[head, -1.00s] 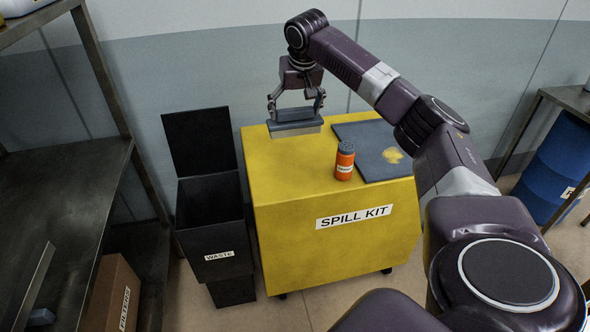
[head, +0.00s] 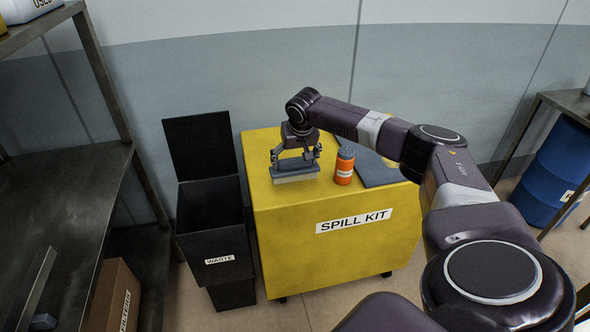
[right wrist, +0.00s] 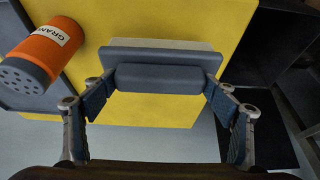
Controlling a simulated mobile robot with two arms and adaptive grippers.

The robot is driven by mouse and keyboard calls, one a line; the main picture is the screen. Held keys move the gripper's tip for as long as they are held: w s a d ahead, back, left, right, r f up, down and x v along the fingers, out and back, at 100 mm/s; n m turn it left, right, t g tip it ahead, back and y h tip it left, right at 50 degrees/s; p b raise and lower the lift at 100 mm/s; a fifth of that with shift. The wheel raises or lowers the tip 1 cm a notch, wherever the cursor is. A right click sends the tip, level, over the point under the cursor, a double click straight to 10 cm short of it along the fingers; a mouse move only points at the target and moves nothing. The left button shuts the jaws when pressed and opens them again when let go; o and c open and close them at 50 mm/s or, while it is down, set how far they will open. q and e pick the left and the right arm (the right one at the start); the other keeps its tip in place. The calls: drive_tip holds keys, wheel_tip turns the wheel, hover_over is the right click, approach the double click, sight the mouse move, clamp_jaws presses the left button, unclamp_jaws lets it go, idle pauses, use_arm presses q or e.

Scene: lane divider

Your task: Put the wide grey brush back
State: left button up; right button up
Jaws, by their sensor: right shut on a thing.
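The wide grey brush (head: 296,174) is in my right gripper (head: 296,158), at the left part of the yellow spill kit's top (head: 282,205). I cannot tell whether its light lower edge touches the top. In the right wrist view the brush (right wrist: 160,54) lies across the picture, with the fingers of the right gripper (right wrist: 158,84) shut on the two ends of its dark handle block. My left gripper is not in view.
An orange container with a grey lid (head: 344,165) stands just right of the brush. An open black waste bin (head: 212,225) stands left of the spill kit. A metal shelf (head: 60,200) is farther left.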

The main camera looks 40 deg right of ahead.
sight(296, 167)
wheel_tip(296, 167, down, 3)
drive_tip(key=shift+p, duration=0.7)
drive_tip(key=shift+f, duration=0.5)
drive_tip(key=shift+f, duration=0.2)
drive_tip(key=o, duration=1.1)
drive_tip(key=shift+f+b, duration=0.15)
drive_tip(key=shift+b, duration=0.65)
drive_tip(key=v, duration=0.8)
drive_tip(key=shift+w+a, duration=0.2)
drive_tip(key=shift+a, duration=0.05)
